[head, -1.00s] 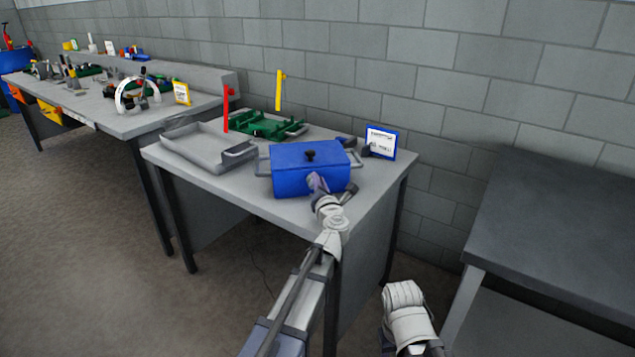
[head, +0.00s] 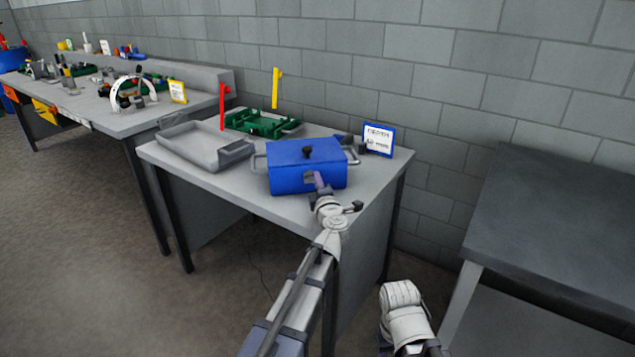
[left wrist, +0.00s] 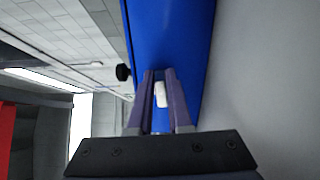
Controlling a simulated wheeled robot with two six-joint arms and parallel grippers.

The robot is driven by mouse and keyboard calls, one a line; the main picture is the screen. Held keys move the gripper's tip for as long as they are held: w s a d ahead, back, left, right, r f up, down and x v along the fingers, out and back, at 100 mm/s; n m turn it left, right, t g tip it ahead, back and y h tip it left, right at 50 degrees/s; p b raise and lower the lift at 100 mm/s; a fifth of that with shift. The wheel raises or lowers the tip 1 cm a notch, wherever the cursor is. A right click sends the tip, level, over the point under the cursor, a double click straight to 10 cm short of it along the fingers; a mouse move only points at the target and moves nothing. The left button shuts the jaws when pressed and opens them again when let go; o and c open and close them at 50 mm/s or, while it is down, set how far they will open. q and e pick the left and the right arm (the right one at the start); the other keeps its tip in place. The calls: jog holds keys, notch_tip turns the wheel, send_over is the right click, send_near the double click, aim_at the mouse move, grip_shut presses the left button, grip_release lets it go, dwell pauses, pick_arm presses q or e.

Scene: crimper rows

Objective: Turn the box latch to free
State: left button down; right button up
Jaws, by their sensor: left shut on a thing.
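The blue box (head: 288,181) stands on the grey table, with a black knob (head: 308,153) on its lid and grey handles at its sides. My left gripper (head: 318,179) is at the box's front face. In the left wrist view its two purple fingers (left wrist: 160,82) are closed around a small pale latch piece (left wrist: 162,96) against the blue wall (left wrist: 172,35). In the head view a small grey part of the latch (head: 309,177) shows beside the fingers; its exact angle is hard to tell.
A grey tray (head: 232,156) lies left of the box. A green fixture (head: 262,122) with red and yellow uprights is behind. A blue-framed sign (head: 378,139) stands to the right. The dark table (head: 560,210) at right is bare.

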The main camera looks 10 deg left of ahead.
pick_arm(q)
jog(key=shift+m, duration=0.4)
jog(key=c, duration=0.8)
grip_release()
jog(key=shift+c, duration=0.2)
jog(key=v, duration=0.7)
jog(key=shift+s+d, duration=0.2)
jog(key=shift+s, duration=0.15)
